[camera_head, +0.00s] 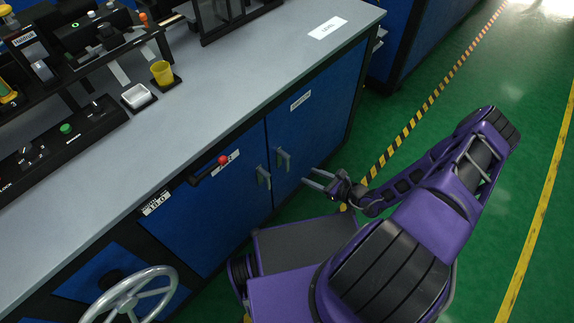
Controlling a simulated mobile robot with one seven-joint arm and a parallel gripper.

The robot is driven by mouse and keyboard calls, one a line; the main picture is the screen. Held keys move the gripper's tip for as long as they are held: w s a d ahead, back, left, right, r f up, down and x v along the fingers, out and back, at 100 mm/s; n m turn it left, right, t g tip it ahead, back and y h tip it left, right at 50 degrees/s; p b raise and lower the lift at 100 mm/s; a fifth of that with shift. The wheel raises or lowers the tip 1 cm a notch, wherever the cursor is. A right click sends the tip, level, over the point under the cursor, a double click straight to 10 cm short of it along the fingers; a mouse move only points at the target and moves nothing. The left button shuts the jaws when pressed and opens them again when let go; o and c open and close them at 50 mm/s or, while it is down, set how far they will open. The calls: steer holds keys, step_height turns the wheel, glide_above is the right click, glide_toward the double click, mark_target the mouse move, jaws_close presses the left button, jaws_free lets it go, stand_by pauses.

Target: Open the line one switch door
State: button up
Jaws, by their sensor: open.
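Two blue cabinet doors are set in the front of a long grey-topped bench. The left door (215,225) has an upright metal handle (264,178) near its right edge and a white label with a red-knobbed lever (222,160) above. The right door (325,110) has a similar handle (284,160) near its left edge and a white label (300,100). The labels are too small to read, so I cannot tell which is line one. Both doors look shut. My gripper (314,179) is open and empty, just right of the right door's handle, its fingers pointing left. It appears apart from the handle.
A spoked handwheel (135,297) sticks out at the lower left. Green floor (480,120) with striped tape lies open to the right.

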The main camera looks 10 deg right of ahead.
mark_target(288, 166)
steer(key=b+x, duration=0.1)
steer(key=x, duration=1.1)
steer(key=shift+w+a+b, duration=0.2)
steer(key=shift+b, duration=0.15)
jaws_close()
stand_by(0.7)
